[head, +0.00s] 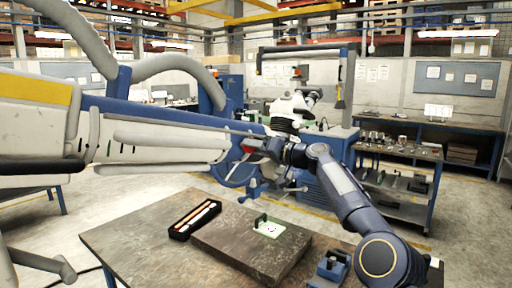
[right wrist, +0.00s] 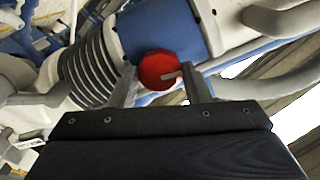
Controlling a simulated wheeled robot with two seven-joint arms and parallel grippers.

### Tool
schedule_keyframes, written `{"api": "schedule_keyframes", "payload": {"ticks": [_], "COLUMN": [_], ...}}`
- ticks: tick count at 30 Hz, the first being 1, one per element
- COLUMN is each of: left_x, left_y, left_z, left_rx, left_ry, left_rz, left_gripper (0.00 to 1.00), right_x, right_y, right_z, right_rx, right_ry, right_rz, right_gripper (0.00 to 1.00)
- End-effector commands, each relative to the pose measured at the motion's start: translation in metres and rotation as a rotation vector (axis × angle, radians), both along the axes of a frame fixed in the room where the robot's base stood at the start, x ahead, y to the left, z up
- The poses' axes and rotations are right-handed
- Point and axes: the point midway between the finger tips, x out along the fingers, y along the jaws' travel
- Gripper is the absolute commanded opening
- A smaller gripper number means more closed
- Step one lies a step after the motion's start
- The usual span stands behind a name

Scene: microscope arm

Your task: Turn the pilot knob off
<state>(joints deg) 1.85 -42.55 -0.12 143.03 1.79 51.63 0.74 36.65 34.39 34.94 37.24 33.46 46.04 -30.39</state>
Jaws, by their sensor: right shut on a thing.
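A round red knob (right wrist: 158,68), the only knob I see, sits on the blue housing (right wrist: 155,30) in the right wrist view. In the head view the red knob (head: 250,149) shows small at the end of the big blue and white arm assembly (head: 165,125). My right gripper (head: 262,147) reaches it from the right. In the wrist view my right gripper (right wrist: 162,76) has its fingers on either side of the knob and is shut on it. The exact contact is partly hidden. My left gripper is not in view.
A work table (head: 140,240) stands below with a dark plate (head: 225,243), a black tray (head: 195,220) of tools and a blue fixture (head: 331,268). A ribbed bellows (right wrist: 90,72) is beside the knob. A side bench (head: 400,150) stands behind to the right.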

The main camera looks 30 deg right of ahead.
Motion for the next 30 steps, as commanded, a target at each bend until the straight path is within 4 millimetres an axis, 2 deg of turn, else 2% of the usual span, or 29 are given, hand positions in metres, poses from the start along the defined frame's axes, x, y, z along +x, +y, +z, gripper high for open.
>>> {"api": "schedule_keyframes", "payload": {"ticks": [30], "left_x": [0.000], "left_y": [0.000], "left_z": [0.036], "left_rx": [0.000], "left_ry": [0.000], "left_rz": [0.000], "left_gripper": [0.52], "right_x": [0.000], "right_y": [-0.001], "right_z": [0.001], "right_rx": [0.858], "right_ry": [0.356], "right_rz": [-0.002], "right_gripper": [0.21]}}
